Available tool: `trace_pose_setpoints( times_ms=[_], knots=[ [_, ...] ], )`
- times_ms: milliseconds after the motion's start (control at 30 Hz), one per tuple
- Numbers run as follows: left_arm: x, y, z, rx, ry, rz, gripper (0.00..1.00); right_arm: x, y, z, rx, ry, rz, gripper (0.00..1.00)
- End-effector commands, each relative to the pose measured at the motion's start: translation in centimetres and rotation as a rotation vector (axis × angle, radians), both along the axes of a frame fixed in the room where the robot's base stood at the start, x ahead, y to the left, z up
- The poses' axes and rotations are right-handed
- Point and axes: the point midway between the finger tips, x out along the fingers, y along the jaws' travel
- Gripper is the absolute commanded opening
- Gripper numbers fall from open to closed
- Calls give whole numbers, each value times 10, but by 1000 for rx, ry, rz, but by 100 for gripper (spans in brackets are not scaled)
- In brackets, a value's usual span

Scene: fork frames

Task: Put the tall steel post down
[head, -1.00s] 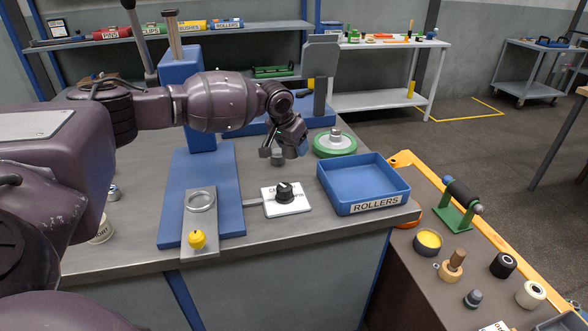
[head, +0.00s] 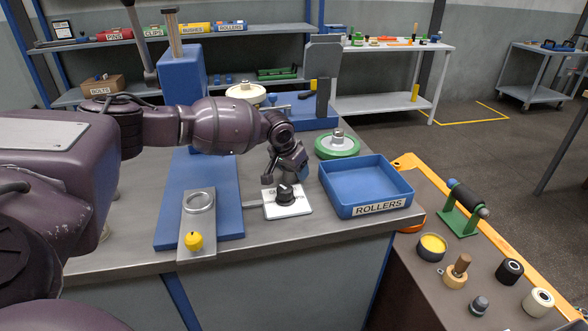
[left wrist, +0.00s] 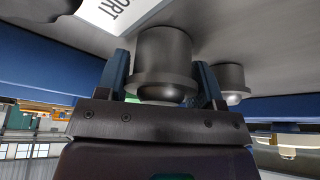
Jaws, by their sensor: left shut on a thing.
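In the head view the held post is hidden by the gripper. My right gripper is not in view.
A blue ROLLERS tray (head: 377,208) is right of the gripper, with a green-rimmed wheel (head: 338,154) behind it. A blue base plate (head: 172,213) with a steel ring bracket (head: 198,222) lies left. Bare bench (head: 270,239) shows in front.

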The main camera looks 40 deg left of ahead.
Motion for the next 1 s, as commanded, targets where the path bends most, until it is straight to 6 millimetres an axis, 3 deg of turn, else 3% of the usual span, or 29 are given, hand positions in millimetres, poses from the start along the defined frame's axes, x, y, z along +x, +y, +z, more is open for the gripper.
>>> trace_pose_setpoints(
  times_ms=[100,133,267,667,1000],
  knots=[
    [1,0,1,-1,-4,0,15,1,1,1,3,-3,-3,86],
    [0,0,0,0,-1,0,66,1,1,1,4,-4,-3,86],
    [0,0,-1,0,-1,0,86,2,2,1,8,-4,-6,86],
    [-2,1,7,0,-3,0,87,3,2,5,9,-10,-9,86],
    [-24,2,66,0,-8,-2,87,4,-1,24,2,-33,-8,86]
  ],
)
